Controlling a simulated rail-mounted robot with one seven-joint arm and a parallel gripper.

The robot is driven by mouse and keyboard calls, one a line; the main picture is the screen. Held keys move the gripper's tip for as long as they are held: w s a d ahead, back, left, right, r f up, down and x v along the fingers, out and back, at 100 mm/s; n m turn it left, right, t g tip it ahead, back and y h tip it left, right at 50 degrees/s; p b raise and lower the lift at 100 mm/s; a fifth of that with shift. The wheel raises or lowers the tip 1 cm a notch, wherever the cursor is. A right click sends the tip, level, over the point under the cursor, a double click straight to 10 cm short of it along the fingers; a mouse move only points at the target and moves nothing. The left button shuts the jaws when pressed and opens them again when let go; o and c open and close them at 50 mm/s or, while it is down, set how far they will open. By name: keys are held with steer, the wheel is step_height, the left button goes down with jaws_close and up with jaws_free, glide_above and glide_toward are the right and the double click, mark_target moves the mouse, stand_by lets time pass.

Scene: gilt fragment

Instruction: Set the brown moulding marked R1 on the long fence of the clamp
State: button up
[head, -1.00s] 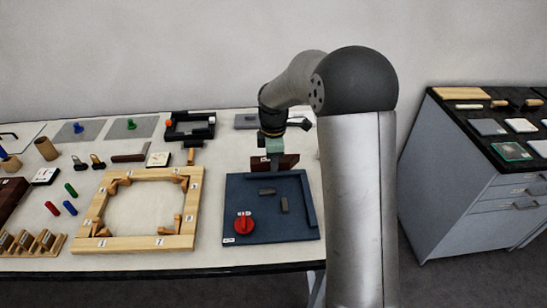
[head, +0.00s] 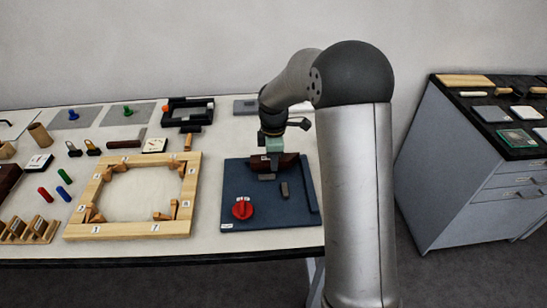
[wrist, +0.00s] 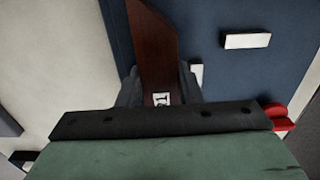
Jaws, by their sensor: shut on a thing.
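The brown moulding (head: 289,162) is held in my gripper (head: 272,158) near the back edge of the dark blue clamp board (head: 238,184). In the wrist view the moulding (wrist: 154,45) runs away between the fingers of my gripper (wrist: 158,92). A small white label shows on it, too unclear to read surely. A raised dark blue strip (head: 308,186) runs along the clamp's right side. The back edge of the clamp is partly hidden by the moulding and gripper. I cannot tell whether the moulding touches the clamp.
A red knob (head: 242,209) and a small grey block (head: 284,190) stand on the clamp board. A wooden frame (head: 80,231) with corner blocks lies to the left. A black tray (head: 187,104) is behind. A grey cabinet (head: 455,180) stands at the right.

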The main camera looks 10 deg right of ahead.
steer(key=shift+s+f, duration=0.15)
steer(key=shift+f, duration=0.3)
steer(key=shift+s+f+b, duration=0.2)
steer(key=shift+f+b, duration=0.35)
steer(key=shift+b, duration=0.05)
steer(key=shift+s+f, duration=0.1)
steer(key=shift+f, duration=0.1)
steer(key=o, duration=1)
steer(key=shift+r, duration=0.1)
steer(key=shift+o, duration=0.4)
steer(key=shift+w+r+p, duration=0.25)
steer(key=shift+r+p, duration=0.3)
steer(key=shift+r, duration=0.2)
steer(key=shift+w+r+p, duration=0.2)
steer(key=shift+r+p, duration=0.35)
steer(key=shift+r, duration=0.15)
step_height(320, 180, up, 10)
steer(key=p, duration=0.6)
steer(key=shift+r+p, duration=0.15)
steer(key=shift+p, duration=0.2)
